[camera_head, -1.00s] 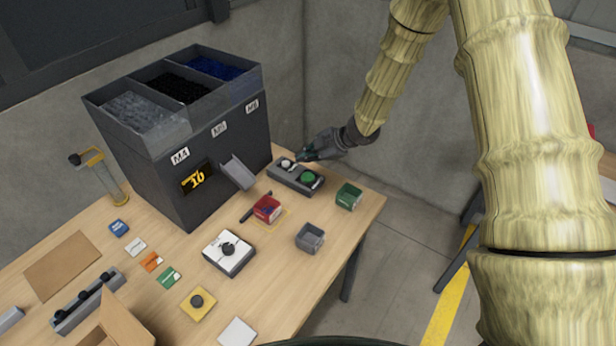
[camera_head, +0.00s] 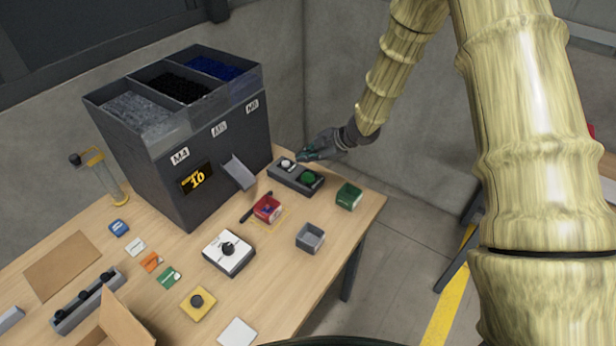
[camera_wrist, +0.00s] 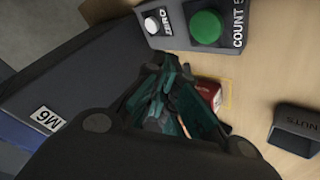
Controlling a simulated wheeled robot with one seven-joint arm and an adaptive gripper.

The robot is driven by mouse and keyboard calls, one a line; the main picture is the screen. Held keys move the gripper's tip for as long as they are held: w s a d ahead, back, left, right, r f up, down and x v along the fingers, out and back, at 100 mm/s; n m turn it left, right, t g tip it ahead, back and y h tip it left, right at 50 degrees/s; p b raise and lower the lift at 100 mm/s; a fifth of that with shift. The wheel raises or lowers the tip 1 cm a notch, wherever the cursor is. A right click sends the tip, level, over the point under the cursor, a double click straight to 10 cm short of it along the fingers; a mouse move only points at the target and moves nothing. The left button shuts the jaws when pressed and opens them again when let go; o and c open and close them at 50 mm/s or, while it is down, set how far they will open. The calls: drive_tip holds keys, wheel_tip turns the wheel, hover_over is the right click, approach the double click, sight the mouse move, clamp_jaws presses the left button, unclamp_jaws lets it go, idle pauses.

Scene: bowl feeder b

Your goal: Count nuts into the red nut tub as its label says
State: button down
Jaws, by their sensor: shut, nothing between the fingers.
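The red nut tub (camera_head: 267,210) stands on the bench in front of the feeder's chute, inside a yellow outline. In the wrist view the red tub (camera_wrist: 213,90) shows only partly behind my fingers. Its label and contents are too small to read. The control box (camera_head: 282,176) holds a white button (camera_head: 288,163), marked ZERO in the wrist view, and a green button (camera_head: 309,178), marked COUNT 5. My gripper (camera_head: 303,157) is shut and empty, close above the white button's end of the box. I cannot tell whether it touches.
The dark feeder (camera_head: 232,148) has three bins and labels M4, M5 and M6. Its yellow display (camera_head: 197,180) seems to read 10. A chute (camera_head: 238,172) slopes from its front. A green tub (camera_head: 349,197) and a grey tub (camera_head: 310,238) stand near the right edge. A white dial box (camera_head: 228,252) stands nearer.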

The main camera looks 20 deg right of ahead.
drive_tip(key=shift+r, duration=0.1)
wheel_tip(320, 180, up, 4)
drive_tip(key=b, duration=0.3)
drive_tip(key=shift+f, duration=0.2)
drive_tip(key=b, duration=0.7)
hover_over(307, 179)
wheel_tip(307, 179, down, 6)
drive_tip(key=shift+w+f, duration=0.1)
drive_tip(key=shift+f, duration=0.05)
drive_tip(key=shift+f+b, duration=0.3)
drive_tip(key=shift+f, duration=0.95)
idle(0.4)
drive_tip(key=shift+f, duration=0.4)
